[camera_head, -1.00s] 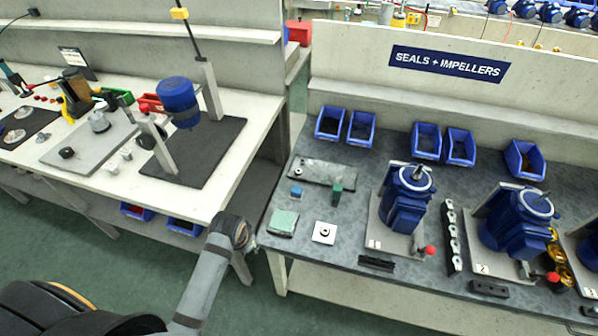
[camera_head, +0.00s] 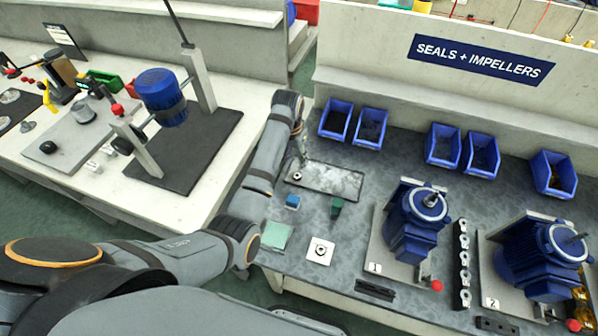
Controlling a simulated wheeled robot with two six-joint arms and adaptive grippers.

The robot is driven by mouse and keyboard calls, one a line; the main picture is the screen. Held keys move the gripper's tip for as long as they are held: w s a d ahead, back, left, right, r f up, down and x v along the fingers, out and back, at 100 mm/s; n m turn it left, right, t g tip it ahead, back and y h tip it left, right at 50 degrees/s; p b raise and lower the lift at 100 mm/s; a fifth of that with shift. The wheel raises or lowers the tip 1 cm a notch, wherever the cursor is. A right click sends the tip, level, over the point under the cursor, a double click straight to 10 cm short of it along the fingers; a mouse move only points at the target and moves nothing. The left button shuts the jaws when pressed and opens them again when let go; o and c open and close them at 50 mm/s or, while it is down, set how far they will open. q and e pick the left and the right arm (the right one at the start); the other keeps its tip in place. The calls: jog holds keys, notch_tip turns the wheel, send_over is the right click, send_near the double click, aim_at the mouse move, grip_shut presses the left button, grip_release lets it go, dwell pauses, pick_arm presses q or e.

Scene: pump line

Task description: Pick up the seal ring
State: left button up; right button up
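A small ring-shaped part (camera_head: 320,250) lies on a white square pad on the grey bench, in front of the tray; it looks like the seal ring. Another small ring-like piece (camera_head: 297,176) lies at the left end of the flat grey tray (camera_head: 335,179); I cannot tell which of the two is the seal ring. My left gripper (camera_head: 301,157) hangs over the tray's left end, just above that piece. It is small and partly hidden by my wrist, so its fingers cannot be made out. My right gripper is not in view.
A blue block (camera_head: 292,202), a green block (camera_head: 337,207) and a green pad (camera_head: 277,236) lie near the tray. Blue bins (camera_head: 336,119) line the back. Pump 1 (camera_head: 415,222) and pump 2 (camera_head: 541,262) stand to the right. A press with a blue motor (camera_head: 161,90) stands left.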

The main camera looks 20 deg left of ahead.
pick_arm(q)
send_over(297, 176)
jog(key=f, duration=0.4)
jog(key=shift+s+a, duration=0.25)
jog(key=shift+s, duration=0.05)
jog(key=shift+w+f, duration=0.2)
jog(key=shift+f, duration=0.2)
notch_tip(297, 176, down, 2)
jog(key=shift+s+d, duration=0.15)
notch_tip(297, 176, down, 3)
jog(key=shift+r, duration=0.2)
jog(key=shift+w+f, duration=0.25)
jog(key=shift+f, duration=0.05)
jog(key=c, duration=0.6)
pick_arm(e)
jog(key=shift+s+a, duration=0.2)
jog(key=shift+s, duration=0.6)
